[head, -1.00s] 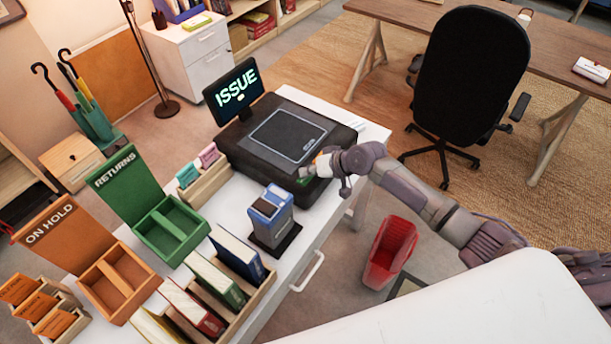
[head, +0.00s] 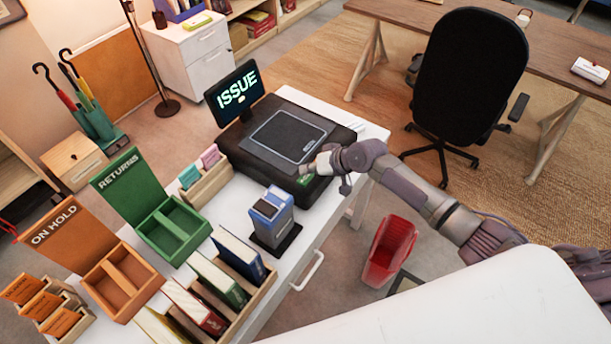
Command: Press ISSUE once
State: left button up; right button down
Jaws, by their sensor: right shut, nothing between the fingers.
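The black self-check machine (head: 247,152) stands on the white desk, with a grey pad on its top. Its screen (head: 235,92) reads ISSUE in pale letters on dark. A small green button (head: 305,180) shows at the machine's front right corner. My right gripper (head: 308,169) is shut and empty, with its tips at that corner, just above or against the green button; I cannot tell whether they touch. The gripper partly hides the button. My left gripper is not in view.
A blue-grey device (head: 270,216) stands in front of the machine. The green RETURNS tray (head: 143,232), the orange ON HOLD tray (head: 95,290) and a book rack (head: 262,284) fill the desk's left and front. A red basket (head: 390,250) is on the floor.

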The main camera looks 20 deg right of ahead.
aim_at(308, 178)
jog(key=shift+r+p, duration=2.3)
jog(key=shift+r, duration=0.3)
jog(key=shift+f, duration=0.1)
